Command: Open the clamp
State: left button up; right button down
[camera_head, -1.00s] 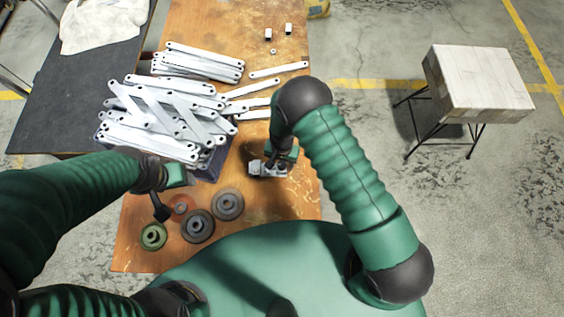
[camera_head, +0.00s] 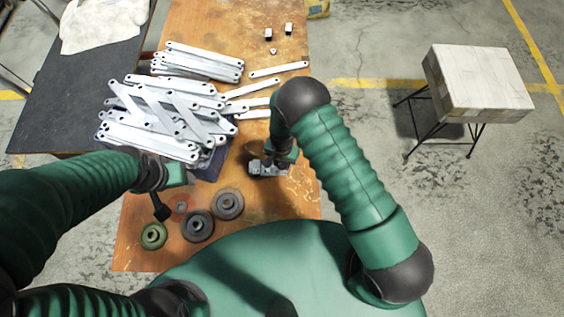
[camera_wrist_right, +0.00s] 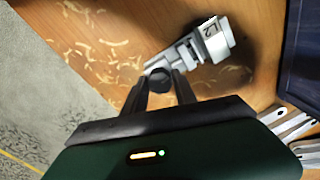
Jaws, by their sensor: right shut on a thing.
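The clamp (camera_head: 266,168) is a small grey metal piece on the wooden table, in front of my body. In the right wrist view the clamp (camera_wrist_right: 203,46) has a block marked "L2" at its far end. My right gripper (camera_head: 280,160) is at the clamp, partly hidden by its own wrist in the head view. In the wrist view the right gripper (camera_wrist_right: 160,82) has its dark fingers closed around a dark round knob or handle end at the clamp's near side. My left gripper (camera_head: 163,208) hangs over the table's left side, away from the clamp; its fingers are unclear.
Several white drilled brackets (camera_head: 165,110) are piled on a dark blue bin (camera_head: 212,165) left of the clamp. Round weights (camera_head: 198,226) lie near the left gripper. Small metal parts (camera_head: 268,34) stand at the table's far end. The wood right of the weights is clear.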

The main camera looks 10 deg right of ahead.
jog(key=n, duration=0.7)
jog(key=shift+n, duration=0.3)
jog(key=n, duration=0.6)
jog(key=shift+n, duration=0.4)
jog(key=c, duration=1.5)
grip_release()
jog(key=shift+n, duration=1)
jog(key=o, duration=0.3)
jog(key=shift+o, duration=0.3)
